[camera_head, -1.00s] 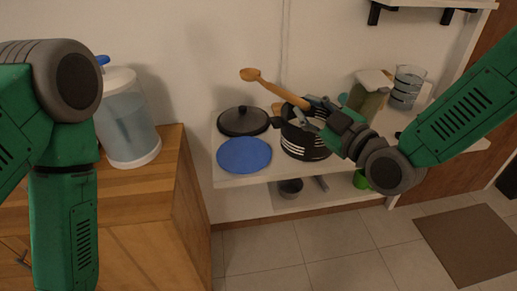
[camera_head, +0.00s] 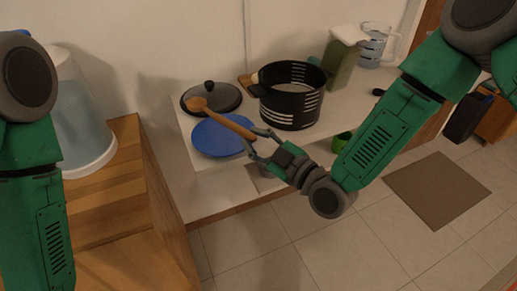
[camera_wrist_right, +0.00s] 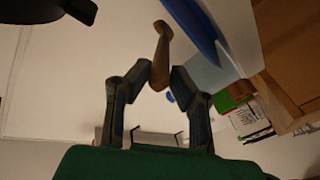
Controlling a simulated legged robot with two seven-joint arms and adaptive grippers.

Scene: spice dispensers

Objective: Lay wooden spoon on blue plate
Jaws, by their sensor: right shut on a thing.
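The wooden spoon (camera_head: 222,119) is held by its handle in my right gripper (camera_head: 256,143), which is shut on it. The spoon's bowl points left and, in the head view, overlaps the lid's edge and the blue plate (camera_head: 213,143). The spoon appears raised above the plate; the exact gap is unclear. The plate lies empty on the white shelf near its front left edge. In the right wrist view the spoon (camera_wrist_right: 160,55) extends from between the fingertips (camera_wrist_right: 160,78), beside the plate's blue rim (camera_wrist_right: 192,28). My left arm shows at the left, but its gripper is out of frame.
A black pot lid (camera_head: 212,99) lies behind the plate. A black slotted pot (camera_head: 291,97) stands to the right, with another wooden utensil (camera_head: 246,82) near it. A green jar (camera_head: 343,65) and a clear pitcher (camera_head: 375,45) stand farther right. A water dispenser (camera_head: 80,115) is left.

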